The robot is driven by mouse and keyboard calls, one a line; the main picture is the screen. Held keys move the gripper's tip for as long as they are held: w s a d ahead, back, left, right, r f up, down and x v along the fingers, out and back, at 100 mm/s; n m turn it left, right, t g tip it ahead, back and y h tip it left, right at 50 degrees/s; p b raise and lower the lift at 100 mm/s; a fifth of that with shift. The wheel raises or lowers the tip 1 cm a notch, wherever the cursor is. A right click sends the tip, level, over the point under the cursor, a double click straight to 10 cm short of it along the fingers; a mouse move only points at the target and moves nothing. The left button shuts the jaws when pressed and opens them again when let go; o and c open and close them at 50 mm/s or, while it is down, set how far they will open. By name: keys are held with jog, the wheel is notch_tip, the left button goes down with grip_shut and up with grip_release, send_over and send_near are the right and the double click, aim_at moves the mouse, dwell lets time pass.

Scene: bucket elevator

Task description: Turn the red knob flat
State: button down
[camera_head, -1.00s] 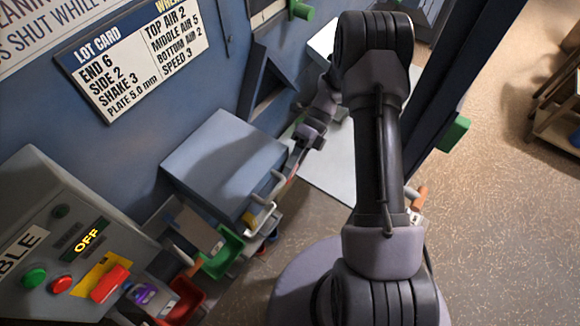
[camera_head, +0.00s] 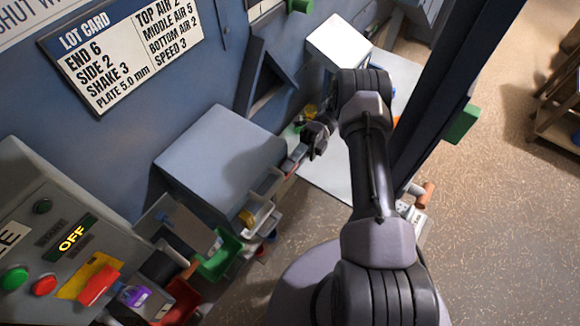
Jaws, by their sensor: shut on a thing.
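My gripper (camera_head: 293,164) is at the right edge of the grey-blue box, partly hidden by its own wrist. It is shut on a small red piece (camera_head: 291,172), which looks like the red knob; most of it is covered, so its angle cannot be told. A separate red handle (camera_head: 98,286) sits on a yellow plate on the control panel at lower left, far from my gripper.
The grey-blue box (camera_head: 215,150) stands left of my gripper. Small open trays, including a green one (camera_head: 218,258), sit below it. The control panel (camera_head: 35,215) shows OFF. A dark slanted post (camera_head: 455,90) rises at right. Open floor lies at lower right.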

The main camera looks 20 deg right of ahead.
jog(key=shift+s+f, duration=0.1)
dwell(0.3)
jog(key=c, duration=1.5)
grip_release()
